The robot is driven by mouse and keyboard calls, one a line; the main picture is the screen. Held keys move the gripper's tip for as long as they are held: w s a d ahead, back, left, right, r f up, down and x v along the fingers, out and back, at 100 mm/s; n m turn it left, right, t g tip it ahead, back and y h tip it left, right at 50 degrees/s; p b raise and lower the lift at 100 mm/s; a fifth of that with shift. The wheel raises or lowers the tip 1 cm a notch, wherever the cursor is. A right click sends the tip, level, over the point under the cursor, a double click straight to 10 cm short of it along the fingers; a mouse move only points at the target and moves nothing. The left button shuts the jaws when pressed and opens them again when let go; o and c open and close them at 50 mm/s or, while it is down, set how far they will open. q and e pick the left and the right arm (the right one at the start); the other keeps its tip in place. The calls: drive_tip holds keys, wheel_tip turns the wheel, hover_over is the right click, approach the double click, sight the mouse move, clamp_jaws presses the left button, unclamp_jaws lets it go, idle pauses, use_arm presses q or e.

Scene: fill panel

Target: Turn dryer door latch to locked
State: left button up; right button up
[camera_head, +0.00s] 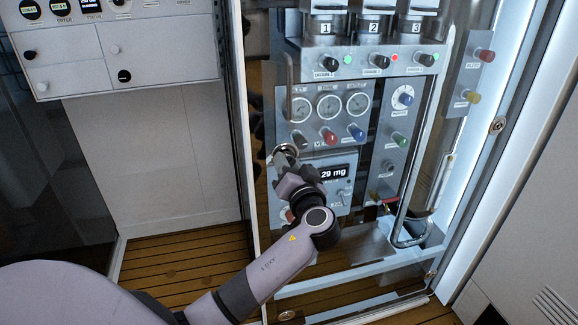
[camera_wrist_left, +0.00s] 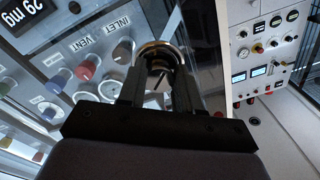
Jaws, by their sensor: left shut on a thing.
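My left gripper (camera_head: 287,163) reaches up to a round metal latch (camera_head: 284,150) near the left edge of the dryer's glass door. In the left wrist view the latch (camera_wrist_left: 155,49) shows as a round, brass-rimmed fitting between the fingertips. The two dark fingers of the gripper (camera_wrist_left: 159,80) are closed around its inner part. The gripper hides much of the latch in the head view, so its exact turn angle is hard to tell. My right gripper is in neither view.
Behind the glass is a dryer panel with gauges (camera_head: 329,106), coloured knobs (camera_head: 329,138) and a display (camera_head: 334,172) reading 29 mg. Another control panel (camera_head: 110,50) hangs at the upper left.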

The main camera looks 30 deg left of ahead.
use_arm(q)
drive_tip(key=shift+s+r+m+p, duration=0.1)
drive_tip(key=shift+m+p, duration=0.65)
drive_tip(key=shift+m, duration=1.4)
drive_tip(key=shift+r+m+p, duration=0.1)
drive_tip(key=shift+m+p, duration=0.65)
drive_tip(key=shift+m, duration=1.4)
drive_tip(key=shift+f+t, duration=0.1)
drive_tip(key=shift+t, duration=0.2)
drive_tip(key=o, duration=1)
drive_tip(key=shift+o, duration=0.2)
drive_tip(key=b+v, duration=0.1)
drive_tip(key=v, duration=0.6)
